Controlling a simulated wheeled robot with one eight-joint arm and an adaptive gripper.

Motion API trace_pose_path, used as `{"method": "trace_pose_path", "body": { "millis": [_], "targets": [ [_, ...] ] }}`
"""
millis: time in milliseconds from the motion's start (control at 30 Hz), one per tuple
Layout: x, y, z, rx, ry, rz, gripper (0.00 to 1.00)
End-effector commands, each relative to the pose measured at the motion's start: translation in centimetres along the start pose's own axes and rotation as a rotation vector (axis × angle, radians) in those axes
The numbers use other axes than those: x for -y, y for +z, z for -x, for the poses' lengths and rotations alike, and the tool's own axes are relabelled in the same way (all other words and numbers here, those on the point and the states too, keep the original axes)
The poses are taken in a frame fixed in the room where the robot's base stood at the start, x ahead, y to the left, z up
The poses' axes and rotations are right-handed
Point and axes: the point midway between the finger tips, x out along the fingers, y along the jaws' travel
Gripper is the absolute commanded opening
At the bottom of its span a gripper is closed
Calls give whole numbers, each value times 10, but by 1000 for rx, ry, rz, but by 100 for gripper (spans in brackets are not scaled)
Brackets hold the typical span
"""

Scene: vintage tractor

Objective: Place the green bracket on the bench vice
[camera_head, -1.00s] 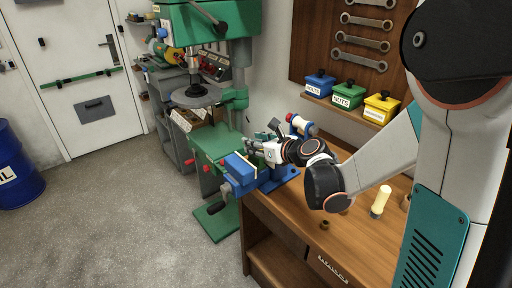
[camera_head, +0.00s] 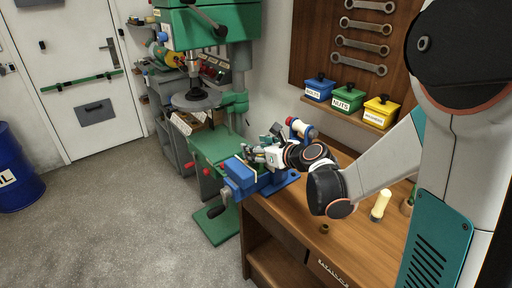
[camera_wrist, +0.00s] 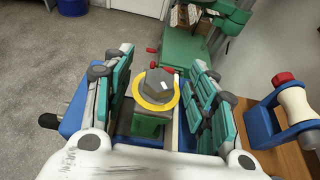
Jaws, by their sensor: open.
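The blue bench vice (camera_head: 241,170) is clamped at the far left corner of the wooden bench. My gripper (camera_head: 258,151) is over it. In the wrist view my gripper (camera_wrist: 163,78) has its teal-padded fingers spread wide. Between them lies a green block-like piece (camera_wrist: 147,124), which looks like the green bracket, with a yellow ring around a grey hexagonal top just beyond it. The piece appears apart from both fingers. Blue parts of the vice (camera_wrist: 72,114) show beside and below it. In the head view my gripper largely hides the piece. Whether it touches the vice jaws I cannot tell.
A blue stand with a white roller (camera_wrist: 296,104) is right of my gripper. The green drill press (camera_head: 238,70) stands behind the vice. Blue, green and yellow bins (camera_head: 348,98) sit on a shelf. A pale-handled tool (camera_head: 380,205) stands on the bench, whose front is mostly clear.

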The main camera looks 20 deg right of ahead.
Motion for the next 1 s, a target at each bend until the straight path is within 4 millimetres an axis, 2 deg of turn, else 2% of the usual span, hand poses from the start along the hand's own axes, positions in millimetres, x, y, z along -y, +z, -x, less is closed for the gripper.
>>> {"method": "trace_pose_path", "body": {
  "millis": [300,500,700,1000],
  "targets": [
    [1,2,67,0,-4,-3,53],
    [1,1,98,0,-3,-2,53],
    [0,0,111,0,-1,-1,53],
    [0,0,112,0,0,-1,53]
  ]
}}
